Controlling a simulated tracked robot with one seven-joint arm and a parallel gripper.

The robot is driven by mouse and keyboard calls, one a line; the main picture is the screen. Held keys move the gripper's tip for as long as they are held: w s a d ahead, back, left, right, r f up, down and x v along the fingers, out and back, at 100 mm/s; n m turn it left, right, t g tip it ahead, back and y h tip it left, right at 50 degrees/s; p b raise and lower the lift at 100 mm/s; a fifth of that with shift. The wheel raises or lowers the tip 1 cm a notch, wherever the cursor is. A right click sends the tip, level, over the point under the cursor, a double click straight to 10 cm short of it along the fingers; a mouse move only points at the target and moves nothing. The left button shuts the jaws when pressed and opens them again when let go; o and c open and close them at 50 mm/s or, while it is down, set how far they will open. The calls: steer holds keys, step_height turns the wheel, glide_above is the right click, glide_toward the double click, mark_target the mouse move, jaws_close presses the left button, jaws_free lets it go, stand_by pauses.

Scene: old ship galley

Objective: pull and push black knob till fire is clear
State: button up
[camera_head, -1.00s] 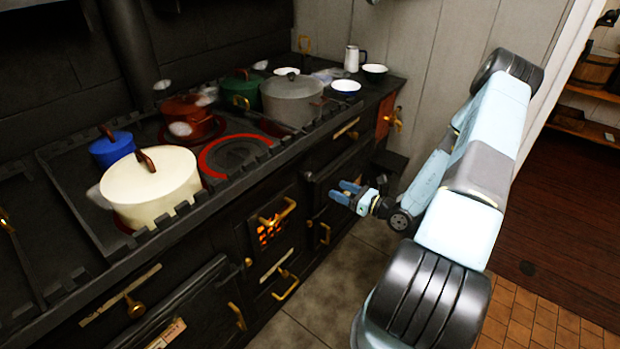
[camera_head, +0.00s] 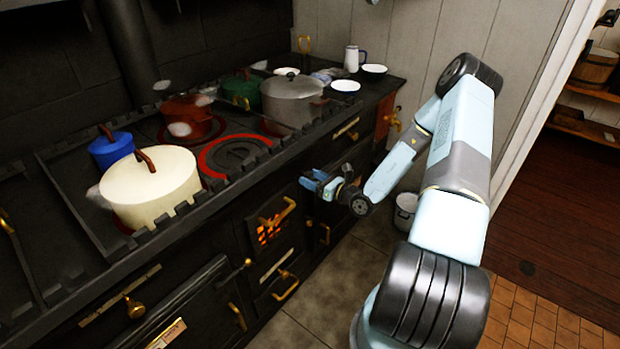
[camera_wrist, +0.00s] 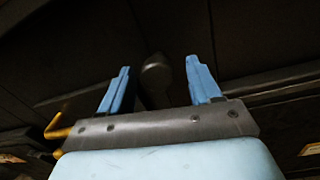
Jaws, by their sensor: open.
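The black stove (camera_head: 150,265) fills the left and middle of the head view. My gripper (camera_head: 311,182) is open at the stove front, right of the grate. In the wrist view, a dark rounded knob (camera_wrist: 156,72) shows between the two blue fingers of my gripper (camera_wrist: 159,74). The fingers stand apart on either side of it, and I see no grip on it. I cannot make out this knob in the head view, where my gripper covers that area.
On the stove top stand a cream pot (camera_head: 150,190), a blue pot (camera_head: 112,150), a red pot (camera_head: 190,118) and a grey pot (camera_head: 291,100). Brass handles stick out along the front. A white bucket (camera_head: 406,212) stands on the floor behind my arm. Tiled floor in front is clear.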

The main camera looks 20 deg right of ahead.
steer(key=shift+w+a, duration=0.45)
steer(key=shift+w, duration=0.05)
steer(key=shift+c, duration=0.2)
jaws_close()
